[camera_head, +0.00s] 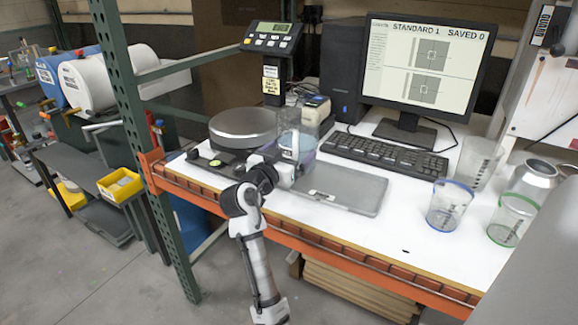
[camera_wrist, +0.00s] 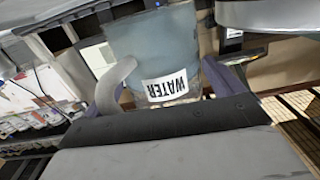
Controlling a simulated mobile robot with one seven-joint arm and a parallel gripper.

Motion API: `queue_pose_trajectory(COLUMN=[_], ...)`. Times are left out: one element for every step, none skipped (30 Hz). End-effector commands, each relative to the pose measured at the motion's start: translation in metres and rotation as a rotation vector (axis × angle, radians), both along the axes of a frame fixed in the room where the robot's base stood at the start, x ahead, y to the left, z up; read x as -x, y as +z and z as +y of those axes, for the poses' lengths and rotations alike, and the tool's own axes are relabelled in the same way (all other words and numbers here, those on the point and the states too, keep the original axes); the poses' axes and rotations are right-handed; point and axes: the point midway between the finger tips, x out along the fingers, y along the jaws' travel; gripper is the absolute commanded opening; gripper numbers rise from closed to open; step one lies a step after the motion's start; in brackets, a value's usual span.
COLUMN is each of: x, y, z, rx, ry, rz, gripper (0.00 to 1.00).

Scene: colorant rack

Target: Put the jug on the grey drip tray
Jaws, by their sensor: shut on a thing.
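The jug (camera_head: 296,142) is clear with bluish water and stands about upright between the scale and the grey drip tray. In the wrist view the jug (camera_wrist: 150,45) fills the upper middle, with its WATER label upside down and its pale handle at the left. My gripper (camera_head: 290,168) is shut on the jug, with a finger on either side of it. The flat grey drip tray (camera_head: 355,186) lies on the white bench, just right of my gripper. The jug's base is partly hidden by my gripper, so I cannot tell whether it touches anything.
A scale with a round steel pan (camera_head: 243,122) stands left of the jug. A keyboard (camera_head: 385,153) and monitor (camera_head: 420,65) are behind the tray. A blue-rimmed cup (camera_head: 449,207), a green-rimmed cup (camera_head: 512,220) and a metal can (camera_head: 533,180) stand right. The bench front is clear.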

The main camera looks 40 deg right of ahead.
Motion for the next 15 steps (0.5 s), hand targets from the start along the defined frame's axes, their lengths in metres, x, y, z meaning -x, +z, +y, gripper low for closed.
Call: queue_pose_trajectory(x=[0.001, 0.001, 0.0, 0.0, 0.0, 0.001, 0.001, 0.001, 0.001, 0.001, 0.001, 0.001, 0.001, 0.0, 0.0], y=[0.001, -0.001, -0.003, -0.004, -0.007, -0.012, -0.016, -0.02, -0.026, -0.031, -0.034, -0.039, -0.042, -0.043, -0.044], z=[0.0, 0.0, 0.0, 0.0, 0.0, 0.0, 0.0, 0.0, 0.0, 0.0, 0.0, 0.0, 0.0, 0.0, 0.0], rx=[0.005, 0.005, 0.005, 0.005, 0.005, 0.004, 0.004, 0.004, 0.002, 0.004, 0.004, 0.004, 0.004, 0.005, 0.005], ry=[0.0, 0.0, 0.0, 0.0, 0.0, 0.0, 0.0, -0.001, -0.001, -0.001, -0.001, -0.001, 0.0, 0.001, 0.001], rz=[-0.002, -0.002, -0.002, -0.002, -0.002, -0.002, -0.001, 0.001, 0.0, 0.001, 0.0, -0.001, -0.001, -0.001, -0.002], gripper=[0.46, 0.46, 0.46, 0.46, 0.46, 0.46, 0.46, 0.46, 0.46, 0.46, 0.46, 0.46, 0.46, 0.46, 0.46])
